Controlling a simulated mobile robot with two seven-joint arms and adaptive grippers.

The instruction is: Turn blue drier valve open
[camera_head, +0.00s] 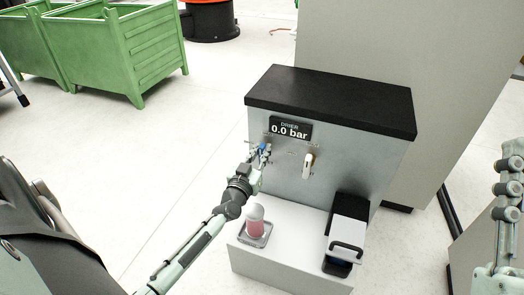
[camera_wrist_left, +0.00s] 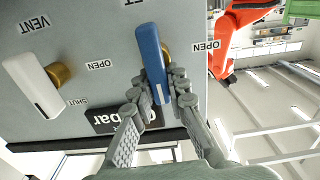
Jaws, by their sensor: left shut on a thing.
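The drier (camera_head: 290,170) is a grey cabinet with a black top and a display reading 0.0 bar. Its blue valve handle (camera_head: 262,147) is on the front panel, left of a white valve handle (camera_head: 308,163). In the left wrist view the blue handle (camera_wrist_left: 151,55) runs nearly upright in the picture, and an OPEN label stands to its right. My left gripper (camera_wrist_left: 158,97) is shut on the blue handle, with fingers on both sides of its lower end. My left gripper in the head view (camera_head: 259,162) is at the panel.
The white vent handle (camera_wrist_left: 34,86) is beside the blue one. Below the panel, a white ledge (camera_head: 265,265) bears a pink-filled bottle (camera_head: 255,222) and a black-and-white device (camera_head: 346,240). Green crates (camera_head: 150,55) stand at the back left.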

